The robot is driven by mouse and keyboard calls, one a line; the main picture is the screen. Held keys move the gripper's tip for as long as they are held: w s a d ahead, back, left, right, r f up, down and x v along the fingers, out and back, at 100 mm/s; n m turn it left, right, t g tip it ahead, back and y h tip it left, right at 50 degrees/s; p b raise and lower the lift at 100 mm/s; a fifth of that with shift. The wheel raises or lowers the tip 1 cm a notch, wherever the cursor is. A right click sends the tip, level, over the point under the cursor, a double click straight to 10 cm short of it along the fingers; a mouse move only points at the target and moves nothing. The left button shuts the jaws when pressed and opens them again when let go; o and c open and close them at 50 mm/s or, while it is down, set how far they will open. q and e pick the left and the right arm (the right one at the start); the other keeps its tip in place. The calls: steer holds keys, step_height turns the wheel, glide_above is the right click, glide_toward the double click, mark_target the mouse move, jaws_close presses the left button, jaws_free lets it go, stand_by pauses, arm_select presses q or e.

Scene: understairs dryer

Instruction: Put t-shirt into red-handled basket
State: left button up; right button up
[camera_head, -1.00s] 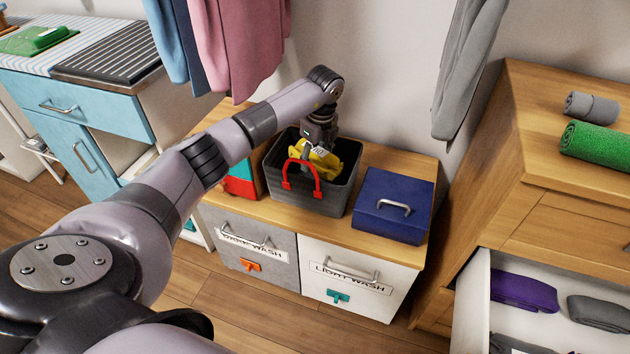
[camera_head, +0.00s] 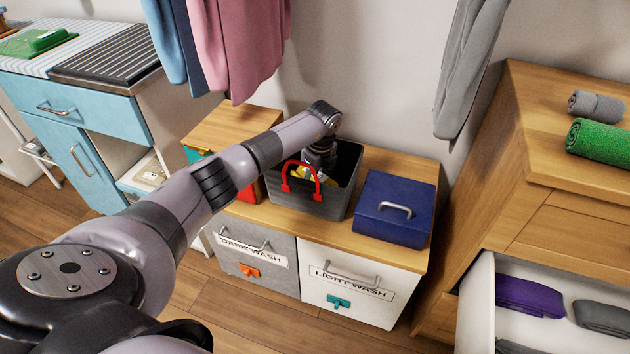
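The grey basket with the red handle (camera_head: 314,200) stands on the wooden top of the low wash cabinet. My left gripper (camera_head: 318,168) points down inside the basket; its fingertips are hidden by the basket and handle. A yellow cloth, seemingly the t-shirt (camera_head: 299,170), shows as a small patch low in the basket beside the gripper. Most of it is hidden by the basket wall. I cannot tell whether the fingers still grip it. My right gripper is not in view.
A blue box (camera_head: 392,209) with a metal handle stands right of the basket. Clothes (camera_head: 238,45) hang above left. An open drawer (camera_head: 478,305) with folded clothes is at lower right.

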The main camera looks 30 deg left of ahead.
arm_select(q)
steer(key=o, duration=0.5)
steer(key=shift+c, duration=0.2)
steer(key=shift+r, duration=0.3)
steer(key=r, duration=0.1)
steer(key=r+p, duration=0.1)
steer(key=r, duration=0.2)
steer(key=shift+d+r+p, duration=0.25)
steer(key=shift+r+p, duration=0.05)
steer(key=shift+p, duration=0.05)
step_height(320, 180, up, 7)
steer(key=d+p, duration=0.1)
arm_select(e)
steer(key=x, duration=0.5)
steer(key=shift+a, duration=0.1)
arm_select(q)
steer(key=shift+s, duration=0.1)
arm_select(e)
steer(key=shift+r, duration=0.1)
